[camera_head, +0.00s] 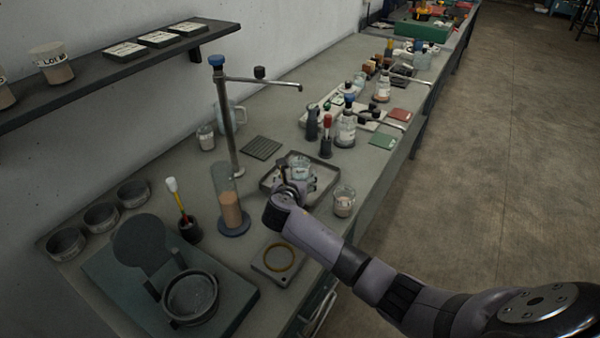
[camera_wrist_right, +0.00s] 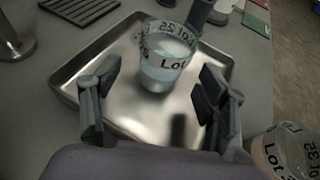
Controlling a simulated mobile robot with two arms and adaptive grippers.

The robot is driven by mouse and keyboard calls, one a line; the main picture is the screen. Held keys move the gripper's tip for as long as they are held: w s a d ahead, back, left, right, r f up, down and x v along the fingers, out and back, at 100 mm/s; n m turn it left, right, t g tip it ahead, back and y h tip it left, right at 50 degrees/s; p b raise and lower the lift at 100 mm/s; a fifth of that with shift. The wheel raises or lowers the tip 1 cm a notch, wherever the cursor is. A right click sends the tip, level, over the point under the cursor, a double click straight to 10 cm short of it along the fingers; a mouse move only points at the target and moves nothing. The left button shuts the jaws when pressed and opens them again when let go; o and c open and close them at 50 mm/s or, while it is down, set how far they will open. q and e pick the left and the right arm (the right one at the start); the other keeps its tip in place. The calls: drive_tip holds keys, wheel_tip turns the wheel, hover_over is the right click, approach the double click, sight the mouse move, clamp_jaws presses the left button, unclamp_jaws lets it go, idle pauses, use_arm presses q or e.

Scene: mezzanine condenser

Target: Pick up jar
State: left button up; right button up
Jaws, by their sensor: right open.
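A clear glass jar with a "Lot" label and pale contents (camera_wrist_right: 166,62) stands upright in a metal tray (camera_wrist_right: 118,108). In the head view the jar (camera_head: 301,167) shows just beyond my right gripper (camera_head: 292,184), partly hidden by it. My right gripper (camera_wrist_right: 155,92) is open, with one finger on each side of the space in front of the jar. The fingers appear apart from the glass. A second labelled jar with tan contents (camera_head: 343,202) stands outside the tray; it shows at the lower right of the wrist view (camera_wrist_right: 284,152). My left gripper is not in view.
A stand with a tall rod (camera_head: 227,125) and a cylinder with tan contents (camera_head: 231,210) stand left of the tray. A bottle (camera_head: 346,130) and a red-topped item (camera_head: 327,135) stand behind it. A square plate with a ring (camera_head: 279,259) lies in front.

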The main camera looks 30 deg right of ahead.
sight(298, 174)
drive_tip(key=x, duration=0.5)
drive_tip(key=shift+d, duration=0.1)
drive_tip(key=shift+s+r, duration=0.1)
drive_tip(key=c, duration=1.4)
drive_tip(key=shift+r, duration=0.2)
